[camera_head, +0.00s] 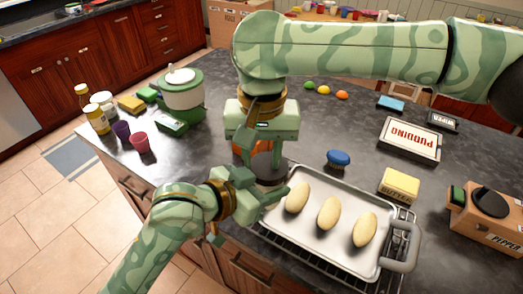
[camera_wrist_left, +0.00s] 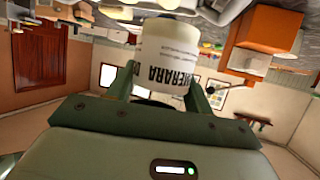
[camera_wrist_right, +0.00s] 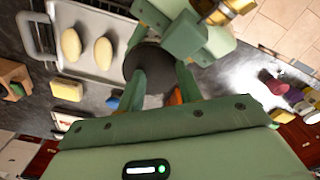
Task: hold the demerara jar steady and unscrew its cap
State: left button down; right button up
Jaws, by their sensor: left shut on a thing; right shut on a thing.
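The demerara jar (camera_wrist_left: 165,45) is white with dark lettering and appears upside down in the left wrist view. My left gripper (camera_wrist_left: 160,88) is shut on its body, one finger on each side. In the head view my left gripper (camera_head: 272,190) reaches in low beside the tray, and the jar body is hidden there. A dark round cap (camera_head: 268,170) shows under my right gripper (camera_head: 264,160), which points down from above. In the right wrist view the cap (camera_wrist_right: 148,62) sits between the fingers of my right gripper (camera_wrist_right: 160,80), which is shut on it.
A metal tray (camera_head: 330,262) with several pale oval items lies right of the jar. A blue item (camera_head: 339,158), butter box (camera_head: 399,185) and pudding box (camera_head: 410,140) lie beyond it. An orange object (camera_head: 240,148) is partly hidden behind my right gripper. Cups and bottles stand left.

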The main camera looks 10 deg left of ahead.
jog(key=shift+s+f, duration=0.1)
jog(key=shift+f, duration=0.2)
jog(key=o, duration=1.1)
jog(key=shift+d, duration=0.1)
